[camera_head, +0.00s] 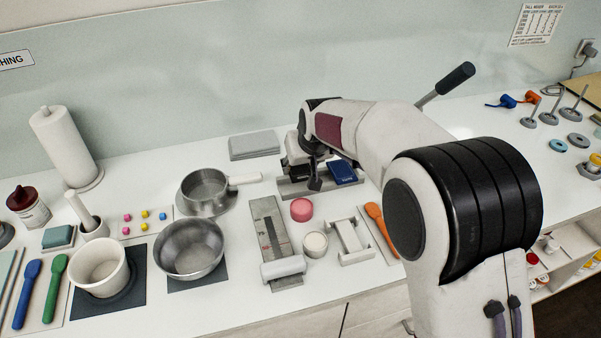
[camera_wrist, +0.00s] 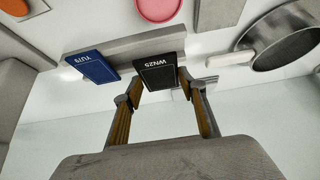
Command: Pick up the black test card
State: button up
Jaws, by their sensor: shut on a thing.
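The black test card (camera_wrist: 160,72), marked WN25, shows in the wrist view between the two fingers of my gripper (camera_wrist: 163,84). My gripper is shut on its edges. In the head view my gripper (camera_head: 314,174) is at the grey card rack (camera_head: 318,189), and its fingers and wrist hide part of the black card. I cannot tell whether the black card is clear of the rack.
In front of the rack are a pink disc (camera_head: 301,210), a cream disc (camera_head: 315,244) and a grey drawdown plate (camera_head: 268,228). A steel saucepan (camera_head: 205,187) stands left, its handle pointing to the rack. A grey slab (camera_head: 254,145) lies behind.

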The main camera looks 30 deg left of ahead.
aim_at(301, 172)
notch_tip(301, 172, up, 14)
dwell(0.5)
jog(key=shift+f, duration=0.1)
dwell(0.4)
